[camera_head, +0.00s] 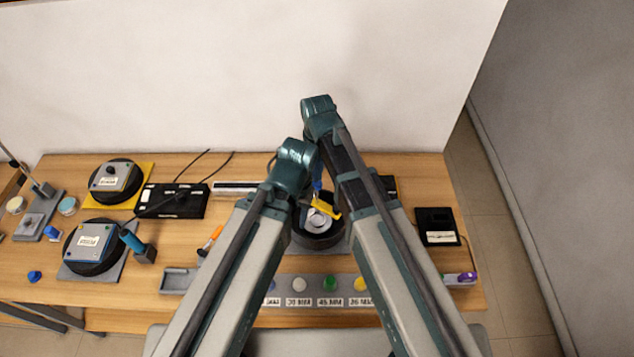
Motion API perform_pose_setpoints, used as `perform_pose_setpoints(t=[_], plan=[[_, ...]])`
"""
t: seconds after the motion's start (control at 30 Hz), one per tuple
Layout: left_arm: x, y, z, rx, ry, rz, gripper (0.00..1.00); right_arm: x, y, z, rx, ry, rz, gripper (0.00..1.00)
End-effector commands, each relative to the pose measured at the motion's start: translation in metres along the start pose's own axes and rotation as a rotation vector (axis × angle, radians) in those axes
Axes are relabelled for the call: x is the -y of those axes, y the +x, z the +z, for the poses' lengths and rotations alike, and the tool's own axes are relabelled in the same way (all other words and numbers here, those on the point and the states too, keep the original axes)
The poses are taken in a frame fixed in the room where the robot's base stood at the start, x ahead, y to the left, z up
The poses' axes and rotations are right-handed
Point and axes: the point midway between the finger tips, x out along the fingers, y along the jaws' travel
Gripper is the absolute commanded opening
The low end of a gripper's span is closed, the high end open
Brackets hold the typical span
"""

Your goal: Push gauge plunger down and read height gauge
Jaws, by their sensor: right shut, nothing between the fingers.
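A dark round holder (318,240) stands on a grey plate at the middle of the table, partly behind my arms. A pale round part (316,222) shows inside it. A yellow bar (327,209) lies across its upper side, with a small blue piece (317,186) just above. I cannot tell which of these is the gauge or its plunger, and no height reading is legible. My right gripper (312,200) is shut and empty close to these parts, largely hidden between the arms; contact cannot be judged. My left gripper is hidden behind its arm.
Four-sided instruments on dark round bases (93,246) stand at the left. Coloured buttons (329,283) line the front. A black device (436,226) sits right.

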Motion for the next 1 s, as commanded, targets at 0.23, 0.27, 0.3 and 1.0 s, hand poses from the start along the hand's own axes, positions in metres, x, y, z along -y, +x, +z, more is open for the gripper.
perform_pose_setpoints(t=[0.23,0.27,0.3,1.0], plan=[[0.000,0.000,0.000,0.000,0.000,0.000,0.50,0.000,0.000,0.000,0.000,0.000,0.000,0.00],[0.000,0.000,0.000,0.000,0.000,0.000,0.50,0.000,0.000,0.000,0.000,0.000,0.000,0.00],[0.000,0.000,0.000,0.000,0.000,0.000,0.50,0.000,0.000,0.000,0.000,0.000,0.000,0.00],[-0.002,0.022,-0.002,-0.001,-0.002,0.000,0.50,0.000,0.023,0.000,0.000,0.000,0.000,0.00]])
